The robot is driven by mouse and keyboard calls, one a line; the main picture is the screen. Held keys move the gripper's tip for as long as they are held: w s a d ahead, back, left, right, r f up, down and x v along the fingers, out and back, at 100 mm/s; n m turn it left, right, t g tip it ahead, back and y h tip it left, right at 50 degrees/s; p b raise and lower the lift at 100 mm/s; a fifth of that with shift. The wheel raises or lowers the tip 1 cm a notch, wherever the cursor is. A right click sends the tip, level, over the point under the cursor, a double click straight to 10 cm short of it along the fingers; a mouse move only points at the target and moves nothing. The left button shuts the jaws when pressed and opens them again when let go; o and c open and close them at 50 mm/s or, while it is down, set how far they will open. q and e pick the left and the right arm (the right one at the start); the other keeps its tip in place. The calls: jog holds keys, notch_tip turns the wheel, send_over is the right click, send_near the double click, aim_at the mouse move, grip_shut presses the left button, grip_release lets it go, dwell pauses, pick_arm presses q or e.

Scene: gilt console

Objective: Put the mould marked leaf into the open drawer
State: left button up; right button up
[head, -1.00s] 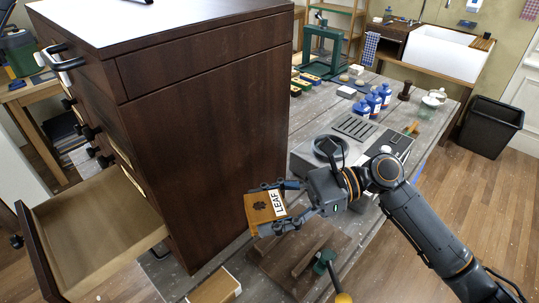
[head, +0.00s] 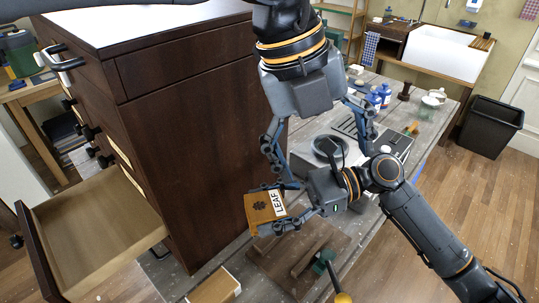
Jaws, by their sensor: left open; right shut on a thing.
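The mould marked leaf (head: 257,207) is an orange-brown block with a dark leaf mark and a white LEAF label. My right gripper (head: 272,209) is shut on it and holds it beside the cabinet's right side, above the bench. My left gripper (head: 328,162) comes down from the top, open and empty, its fingers spread above and behind my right gripper. The open drawer (head: 148,232) sticks out at the lower left of the dark wooden cabinet (head: 200,140). Its visible inside looks empty.
The cabinet's side stands between the mould and the drawer. On the grey bench are a wooden block with ridges (head: 283,262), a small wooden box (head: 216,288), a grey machine (head: 395,143) and blue bottles (head: 384,93). A black bin (head: 490,127) stands at right.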

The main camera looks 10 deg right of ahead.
aim_at(267, 204)
pick_arm(q)
jog(key=w+a+f+n+t+y, duration=0.1)
jog(key=w+a+f+t+y, duration=0.1)
jog(key=w+a+f+y, duration=0.3)
jog(key=shift+h, duration=0.6)
jog(key=f, duration=0.3)
jog(key=a+f, duration=0.1)
jog(key=f, duration=0.5)
jog(key=shift+w+a+f, duration=0.1)
jog(key=shift+a+f, duration=0.15)
jog(key=shift+f, duration=0.1)
jog(key=c, duration=1.2)
jog(key=shift+c, duration=0.3)
pick_arm(e)
jog(key=o, duration=1.2)
jog(key=shift+o, duration=0.2)
